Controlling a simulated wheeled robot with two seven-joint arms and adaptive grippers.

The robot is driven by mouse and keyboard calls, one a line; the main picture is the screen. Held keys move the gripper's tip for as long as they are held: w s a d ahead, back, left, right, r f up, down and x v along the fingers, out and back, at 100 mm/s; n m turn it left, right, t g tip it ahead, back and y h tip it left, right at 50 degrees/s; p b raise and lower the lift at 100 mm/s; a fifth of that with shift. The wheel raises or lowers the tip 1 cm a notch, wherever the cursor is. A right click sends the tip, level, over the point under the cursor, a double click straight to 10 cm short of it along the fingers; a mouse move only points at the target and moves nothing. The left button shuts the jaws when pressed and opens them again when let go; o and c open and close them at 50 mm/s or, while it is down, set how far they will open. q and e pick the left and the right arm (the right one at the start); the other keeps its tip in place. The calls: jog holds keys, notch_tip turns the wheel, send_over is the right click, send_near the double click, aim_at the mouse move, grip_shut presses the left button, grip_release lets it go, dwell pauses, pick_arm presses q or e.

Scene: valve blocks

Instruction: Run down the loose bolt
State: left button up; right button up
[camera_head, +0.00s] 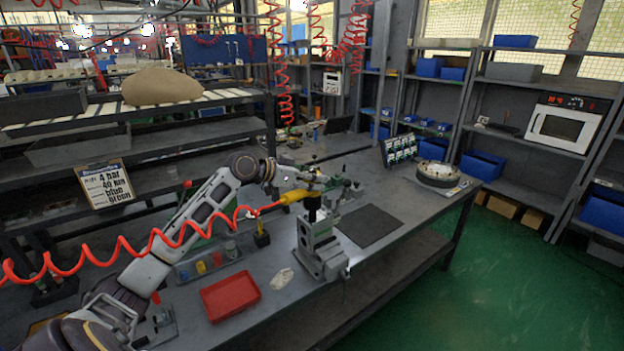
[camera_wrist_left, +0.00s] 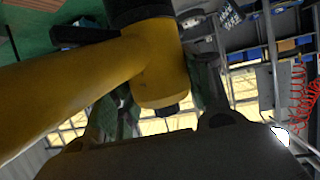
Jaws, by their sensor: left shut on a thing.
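My left gripper (camera_head: 306,186) is shut on a yellow power tool (camera_head: 291,197) with a red coiled hose. In the left wrist view the tool's yellow body (camera_wrist_left: 160,70) passes between my fingers (camera_wrist_left: 170,100). Its black head (camera_head: 313,203) points down over the top of the grey valve block (camera_head: 318,243). I cannot tell whether the head touches the block. The loose bolt cannot be made out. My right gripper is not in view.
The block stands on a grey bench (camera_head: 402,205). A red tray (camera_head: 230,296), a pale cloth (camera_head: 281,279) and a dark mat (camera_head: 370,226) lie around it. A round flanged part (camera_head: 438,173) sits at the far end. The red hose (camera_head: 130,250) hangs across the left side.

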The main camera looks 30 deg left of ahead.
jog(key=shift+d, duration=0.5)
pick_arm(q)
jog(key=shift+f, duration=0.1)
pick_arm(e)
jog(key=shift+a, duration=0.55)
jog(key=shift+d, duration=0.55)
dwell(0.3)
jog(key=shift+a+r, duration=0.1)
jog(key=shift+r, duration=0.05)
pick_arm(q)
jog(key=shift+r+p, duration=0.45)
jog(key=shift+r, duration=0.2)
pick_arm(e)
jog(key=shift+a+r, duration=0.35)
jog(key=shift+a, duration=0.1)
pick_arm(q)
jog(key=shift+r, duration=0.1)
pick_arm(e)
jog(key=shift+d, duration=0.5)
